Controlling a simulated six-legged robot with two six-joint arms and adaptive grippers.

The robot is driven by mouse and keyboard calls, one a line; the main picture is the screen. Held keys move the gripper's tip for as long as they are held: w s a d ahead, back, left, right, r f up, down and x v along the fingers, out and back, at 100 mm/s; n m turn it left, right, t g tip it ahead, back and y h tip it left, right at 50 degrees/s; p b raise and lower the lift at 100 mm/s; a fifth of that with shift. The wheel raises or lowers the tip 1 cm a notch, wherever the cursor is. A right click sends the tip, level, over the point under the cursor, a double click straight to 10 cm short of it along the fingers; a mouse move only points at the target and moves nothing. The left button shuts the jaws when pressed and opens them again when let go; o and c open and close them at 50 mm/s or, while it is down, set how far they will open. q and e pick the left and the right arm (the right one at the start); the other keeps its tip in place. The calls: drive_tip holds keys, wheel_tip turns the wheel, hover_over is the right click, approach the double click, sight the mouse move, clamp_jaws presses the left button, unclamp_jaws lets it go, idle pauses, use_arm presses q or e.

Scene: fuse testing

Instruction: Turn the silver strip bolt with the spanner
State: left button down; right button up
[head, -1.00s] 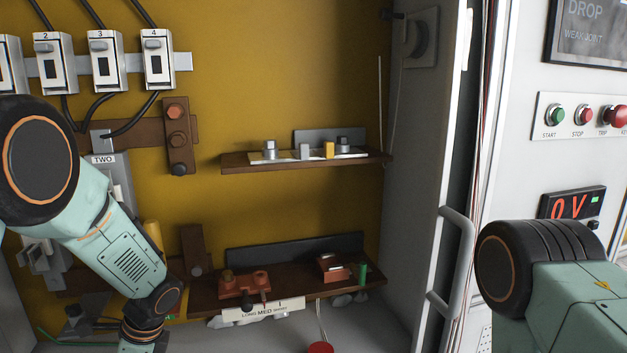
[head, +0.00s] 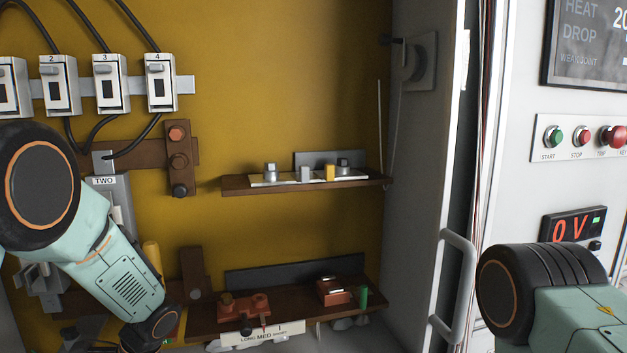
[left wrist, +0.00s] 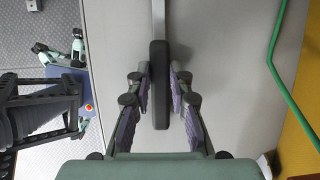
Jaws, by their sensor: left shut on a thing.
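In the left wrist view my left gripper (left wrist: 160,84) is shut on the black handle (left wrist: 159,108) of a tool with a grey shaft (left wrist: 158,18), which looks like the spanner. The tool's far end is out of view. In the head view my left arm comes down at the left, with its gripper below the frame. I cannot tell which bolt is the silver strip bolt. My right gripper is not in view; only its arm shows.
An upper shelf (head: 235,185) holds small silver, grey and yellow parts. A lower shelf (head: 205,322) holds copper-coloured blocks and a green piece. A cabinet door handle (head: 462,290) stands at right. A green wire (left wrist: 275,75) runs beside the tool in the left wrist view.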

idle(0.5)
use_arm(q)
wheel_tip(320, 180, up, 6)
drive_tip(key=p, duration=0.6)
